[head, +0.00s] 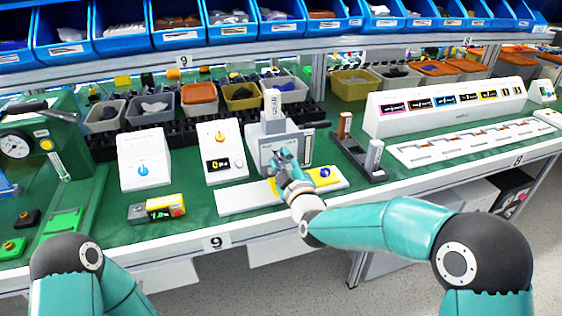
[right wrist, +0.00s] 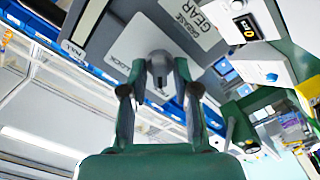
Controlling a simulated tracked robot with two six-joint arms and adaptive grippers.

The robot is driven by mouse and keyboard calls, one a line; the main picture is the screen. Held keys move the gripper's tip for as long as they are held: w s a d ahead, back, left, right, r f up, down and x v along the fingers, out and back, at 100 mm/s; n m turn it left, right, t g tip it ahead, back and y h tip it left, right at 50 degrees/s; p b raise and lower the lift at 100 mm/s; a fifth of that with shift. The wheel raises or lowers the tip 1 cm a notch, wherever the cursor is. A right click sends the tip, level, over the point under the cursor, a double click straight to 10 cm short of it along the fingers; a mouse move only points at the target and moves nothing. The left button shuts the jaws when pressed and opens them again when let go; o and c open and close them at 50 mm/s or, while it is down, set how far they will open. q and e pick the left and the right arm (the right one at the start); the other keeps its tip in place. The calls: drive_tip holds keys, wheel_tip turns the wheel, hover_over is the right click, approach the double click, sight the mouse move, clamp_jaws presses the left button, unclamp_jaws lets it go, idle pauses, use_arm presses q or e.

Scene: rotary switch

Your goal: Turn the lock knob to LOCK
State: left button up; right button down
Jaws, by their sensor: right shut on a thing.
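The lock knob (right wrist: 158,61) is a grey grip on the grey front plate of a box-shaped device (head: 262,140) in the middle of the bench. The word LOCK shows on the plate beside the knob in the right wrist view, and a label ending in GEAR (right wrist: 205,22) is farther up. My right gripper (head: 283,163) is at the device's front, its fingers (right wrist: 160,76) shut on the knob from both sides. The gripper hides most of the knob in the head view. My left arm shows at the lower left, but its gripper is out of view.
White panels with a blue knob (head: 142,170) and an orange knob (head: 219,137) stand to the left. A dark stand (head: 352,150) is close on the right.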

drive_tip(key=m+b, duration=0.3)
drive_tip(key=b, duration=0.1)
drive_tip(key=m+b, duration=0.3)
drive_tip(key=b, duration=0.1)
drive_tip(key=m+b, duration=0.3)
drive_tip(key=b, duration=0.1)
drive_tip(key=shift+f+m, duration=0.3)
drive_tip(key=shift+f, duration=0.05)
drive_tip(key=m+b, duration=0.3)
drive_tip(key=m, duration=0.1)
drive_tip(key=shift+d+b, duration=0.15)
drive_tip(key=shift+b, duration=0.2)
drive_tip(key=shift+m+b, duration=1.05)
drive_tip(key=shift+m, duration=0.95)
drive_tip(key=shift+w, duration=0.1)
drive_tip(key=shift+d, duration=0.1)
drive_tip(key=c, duration=1.2)
unclamp_jaws()
drive_tip(key=shift+r, duration=0.1)
drive_tip(key=shift+o, duration=0.2)
drive_tip(key=shift+r, duration=0.1)
